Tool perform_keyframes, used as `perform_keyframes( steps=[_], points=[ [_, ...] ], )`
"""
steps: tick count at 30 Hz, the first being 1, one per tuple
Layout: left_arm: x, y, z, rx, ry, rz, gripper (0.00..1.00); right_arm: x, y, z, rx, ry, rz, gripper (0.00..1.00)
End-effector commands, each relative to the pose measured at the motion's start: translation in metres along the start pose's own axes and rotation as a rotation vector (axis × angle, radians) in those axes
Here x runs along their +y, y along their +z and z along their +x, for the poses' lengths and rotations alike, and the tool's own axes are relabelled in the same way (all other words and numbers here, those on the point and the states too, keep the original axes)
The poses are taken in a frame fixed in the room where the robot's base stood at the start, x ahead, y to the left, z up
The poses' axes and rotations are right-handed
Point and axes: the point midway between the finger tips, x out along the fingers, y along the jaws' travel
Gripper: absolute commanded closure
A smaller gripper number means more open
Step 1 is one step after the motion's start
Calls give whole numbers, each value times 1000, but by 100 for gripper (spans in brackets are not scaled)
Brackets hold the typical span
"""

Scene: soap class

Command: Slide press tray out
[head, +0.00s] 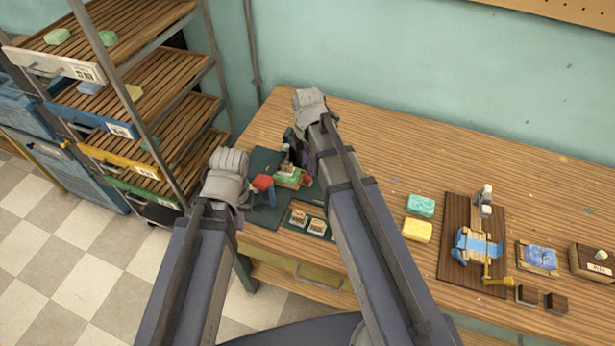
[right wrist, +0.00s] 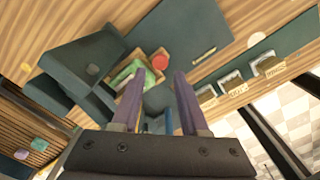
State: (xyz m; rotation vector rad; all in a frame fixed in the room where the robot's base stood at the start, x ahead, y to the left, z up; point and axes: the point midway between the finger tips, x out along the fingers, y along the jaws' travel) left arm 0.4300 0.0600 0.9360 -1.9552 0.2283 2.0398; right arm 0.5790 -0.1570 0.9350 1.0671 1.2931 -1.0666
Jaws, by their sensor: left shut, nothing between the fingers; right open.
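The dark green press (head: 264,160) stands at the left end of the wooden table, partly hidden by my arms. Its wooden tray (right wrist: 122,62) holds a green soap block (right wrist: 128,75) and shows beside a round red knob (right wrist: 160,62); the soap (head: 288,178) and red knob (head: 262,182) also show in the head view. My right gripper (right wrist: 158,90) is open, its purple fingers pointing toward the tray and knob with nothing seen between the tips. My left gripper (head: 241,208) is shut and empty at the press's left front side; its fingertips are mostly hidden.
Green (head: 421,205) and yellow (head: 417,230) soaps lie right of my right arm. A wooden board with a blue-banded device (head: 476,245) stands further right. A slatted shelf rack (head: 140,90) is at left.

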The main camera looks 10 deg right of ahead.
Motion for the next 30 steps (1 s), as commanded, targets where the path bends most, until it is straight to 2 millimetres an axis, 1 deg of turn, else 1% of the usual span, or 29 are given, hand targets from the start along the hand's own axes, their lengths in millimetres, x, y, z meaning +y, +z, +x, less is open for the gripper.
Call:
perform_keyframes(
  steps=[1, 6, 9, 13, 22, 30],
  points=[
    [1, -1, 13, 0, 0, 0, 100, 0, 0, 13, 0, 0, 0, 56],
    [3, -2, 36, 0, 0, 0, 100, 0, 0, 36, 0, 1, 0, 56],
    [4, -3, 46, 0, 0, 0, 100, 0, 0, 46, 0, 1, 0, 56],
    [5, -3, 52, 0, 0, 0, 100, 0, 0, 52, 0, 1, 0, 56],
    [5, -3, 51, 0, 0, 0, 100, 0, 0, 51, 0, 1, 0, 56],
    [5, -3, 51, 0, 0, 0, 100, 0, 0, 52, 0, 1, 0, 86]
  ],
)
